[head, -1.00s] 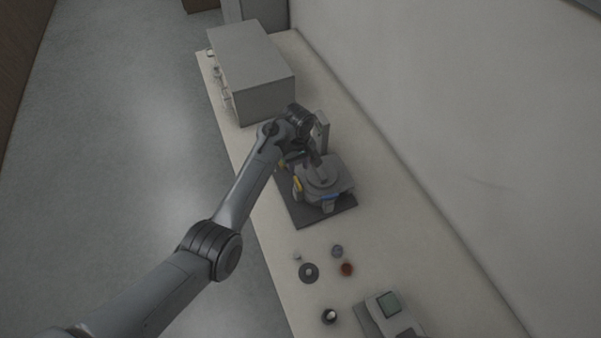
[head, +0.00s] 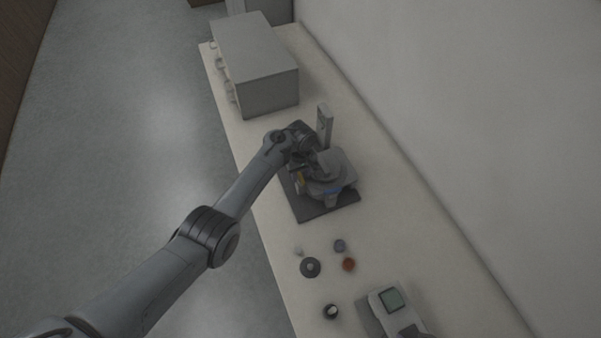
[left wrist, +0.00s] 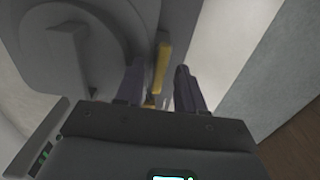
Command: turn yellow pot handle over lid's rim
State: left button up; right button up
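The mounting press (head: 340,188) stands on a dark base plate, with a round grey lid (head: 330,170) on its pot. The yellow pot handle (head: 300,177) is at the lid's left side and partly hidden by my gripper. In the left wrist view the yellow handle (left wrist: 162,65) is a narrow upright bar beside the round lid (left wrist: 100,25). My left gripper (left wrist: 158,72) is open, its two dark fingers on either side of the handle, with a gap visible to the right finger. In the head view this gripper (head: 303,165) is at the lid's left edge. My right gripper is not in view.
A large grey box (head: 255,65) stands behind the press. Several small round parts, including a dark disc (head: 310,267) and a red one (head: 348,264), lie in front. A device with a greenish screen (head: 391,299) is nearer. A wall runs along the right.

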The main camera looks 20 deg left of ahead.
pick_arm(q)
grip_shut()
